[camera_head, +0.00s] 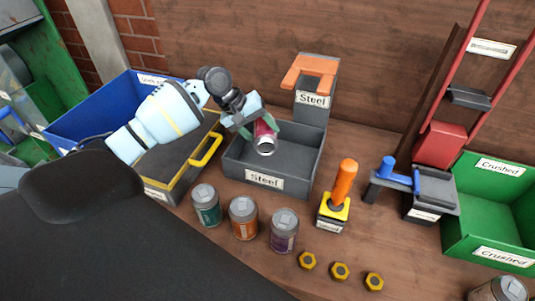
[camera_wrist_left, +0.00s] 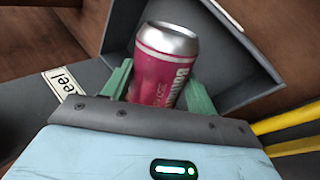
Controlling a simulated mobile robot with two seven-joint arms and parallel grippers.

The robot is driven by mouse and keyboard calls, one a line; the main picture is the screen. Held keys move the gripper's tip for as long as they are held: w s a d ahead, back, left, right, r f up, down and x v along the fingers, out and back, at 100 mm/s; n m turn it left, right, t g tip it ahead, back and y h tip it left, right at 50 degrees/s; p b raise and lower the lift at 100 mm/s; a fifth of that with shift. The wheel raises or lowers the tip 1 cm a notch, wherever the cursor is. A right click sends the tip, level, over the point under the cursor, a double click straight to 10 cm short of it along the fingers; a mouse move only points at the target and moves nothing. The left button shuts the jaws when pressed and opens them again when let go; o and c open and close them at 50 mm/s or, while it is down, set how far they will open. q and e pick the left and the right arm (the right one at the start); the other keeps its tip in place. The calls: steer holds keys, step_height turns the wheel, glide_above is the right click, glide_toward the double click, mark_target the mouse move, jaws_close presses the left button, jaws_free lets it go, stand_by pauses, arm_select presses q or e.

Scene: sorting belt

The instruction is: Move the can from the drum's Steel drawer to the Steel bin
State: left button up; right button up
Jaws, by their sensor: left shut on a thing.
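A red-pink can with a silver top (camera_head: 265,144) is held between the green fingers of my left gripper (camera_head: 256,132). It also shows in the left wrist view (camera_wrist_left: 166,65), gripped between the two fingers (camera_wrist_left: 160,90). The can is tilted in the head view and is over the grey Steel bin (camera_head: 232,168). Whether it touches the bin floor I cannot tell. The bin's inside looks otherwise empty. The drum's Steel drawer is not clearly in view. My right gripper is not in view.
Behind the bin stands a grey Steel post (camera_head: 313,98) with an orange top. A yellow-handled drawer (camera_head: 177,180) and a blue bin (camera_head: 95,120) lie left. Cans (camera_head: 207,206) (camera_head: 243,218) (camera_head: 283,232) and an orange-handled tool (camera_head: 343,185) stand in front. A green Crushed bin (camera_head: 468,222) is right.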

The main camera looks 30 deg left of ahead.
arm_select(q)
steer(key=shift+f+b, duration=0.3)
steer(key=shift+f, duration=3.6)
steer(key=shift+f, duration=0.6)
steer(key=o, duration=1)
steer(key=shift+f, duration=0.1)
steer(key=shift+c, duration=0.2)
steer(key=shift+r, duration=0.35)
steer(key=p+v, duration=0.1)
steer(key=v, duration=1.1)
steer(key=shift+r, duration=0.4)
